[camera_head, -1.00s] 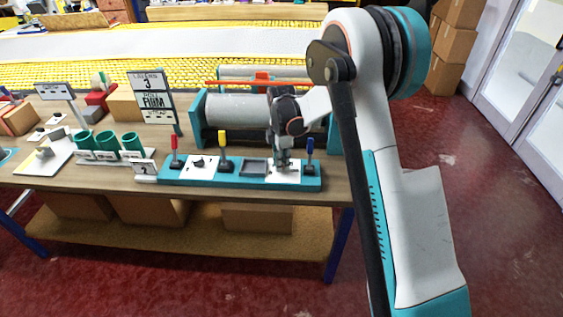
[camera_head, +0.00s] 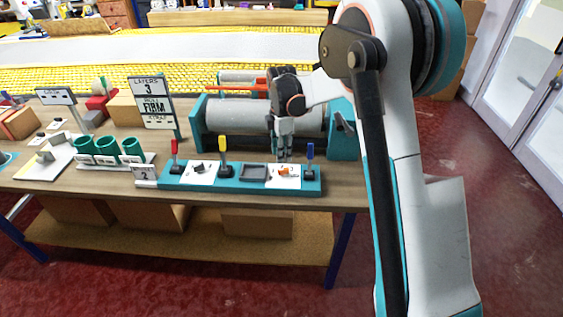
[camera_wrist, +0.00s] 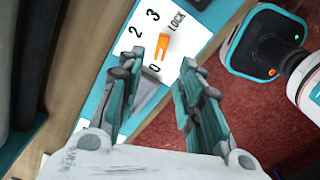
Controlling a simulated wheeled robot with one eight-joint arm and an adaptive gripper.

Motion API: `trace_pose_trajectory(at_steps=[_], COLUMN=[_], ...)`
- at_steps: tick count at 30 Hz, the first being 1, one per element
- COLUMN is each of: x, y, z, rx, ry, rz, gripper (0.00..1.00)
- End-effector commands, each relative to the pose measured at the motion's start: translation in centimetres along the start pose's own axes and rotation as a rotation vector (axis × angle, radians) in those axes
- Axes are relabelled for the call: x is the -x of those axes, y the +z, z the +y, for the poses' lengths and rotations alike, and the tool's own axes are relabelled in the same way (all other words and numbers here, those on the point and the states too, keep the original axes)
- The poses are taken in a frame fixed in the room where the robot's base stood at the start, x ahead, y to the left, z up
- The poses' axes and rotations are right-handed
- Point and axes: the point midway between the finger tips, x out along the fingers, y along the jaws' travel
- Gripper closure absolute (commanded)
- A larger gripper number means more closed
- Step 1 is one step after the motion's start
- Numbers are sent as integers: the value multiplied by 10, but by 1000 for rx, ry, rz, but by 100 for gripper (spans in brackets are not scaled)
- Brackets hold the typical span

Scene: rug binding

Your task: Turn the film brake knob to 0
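An orange knob (camera_head: 284,172) sits on a white dial plate at the right part of the teal control panel (camera_head: 216,187). In the wrist view the orange knob (camera_wrist: 163,46) shows ahead of the fingertips. The dial reads 0, 2, 3 and LOCK around it. The knob's lower end lies towards the 0; I cannot tell which end is its pointer. My gripper (camera_head: 284,157) hangs just above and behind the knob, pointing down. In the wrist view my gripper (camera_wrist: 165,57) has its two fingers apart with nothing held between them.
Red (camera_head: 175,150), yellow (camera_head: 223,152) and blue (camera_head: 310,154) levers stand up from the panel, the blue one close right of the knob. A black knob (camera_head: 198,168) is on the left plate. A grey roller (camera_head: 236,113) lies behind the panel.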

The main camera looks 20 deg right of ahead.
Motion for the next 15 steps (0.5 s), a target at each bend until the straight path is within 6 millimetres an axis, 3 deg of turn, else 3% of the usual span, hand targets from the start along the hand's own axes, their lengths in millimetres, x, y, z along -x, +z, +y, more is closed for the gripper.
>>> trace_pose_trajectory(at_steps=[6, 15], x=[35, 48], y=[0, 0], z=[0, 0], rx=[0, 0], ry=[0, 0], rz=[0, 0], gripper=[67, 67])
